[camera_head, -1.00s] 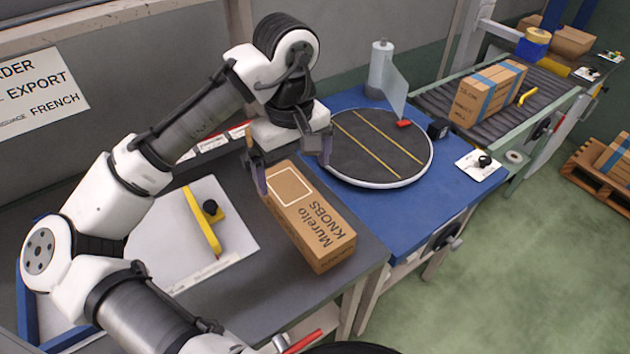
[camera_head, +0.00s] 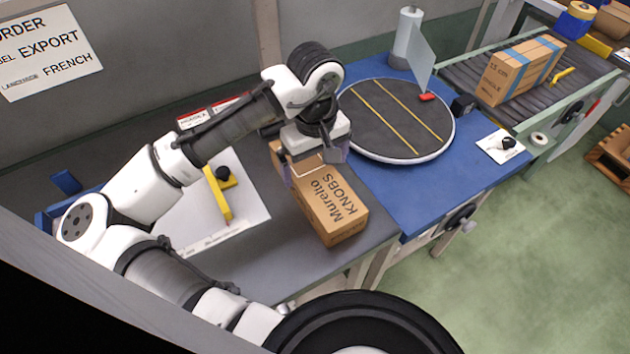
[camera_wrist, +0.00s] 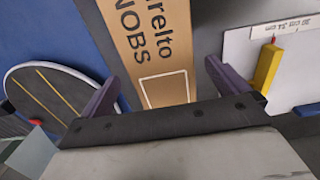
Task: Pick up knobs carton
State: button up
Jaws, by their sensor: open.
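The knobs carton (camera_head: 330,205) is a long brown box marked "Murelto KNOBS". It lies on the dark grey worktop, and its far end is partly hidden by my gripper. My gripper (camera_head: 312,168) is over the carton's far end, pointing down, with its fingers spread. In the wrist view the carton (camera_wrist: 155,45) lies between the two purple fingers of my gripper (camera_wrist: 160,88), with a gap to the right finger and the left finger close to its edge. I cannot tell how far the fingertips reach down beside it.
A round black turntable (camera_head: 395,120) on a blue table stands right of the carton. A white board (camera_head: 200,235) with a yellow bar (camera_head: 220,200) lies to its left. A conveyor (camera_head: 470,75) bears a blue-strapped carton (camera_head: 520,70) at the back right.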

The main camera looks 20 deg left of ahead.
jog(key=shift+f+p, duration=0.3)
jog(key=shift+f, duration=1.65)
jog(key=c, duration=1.1)
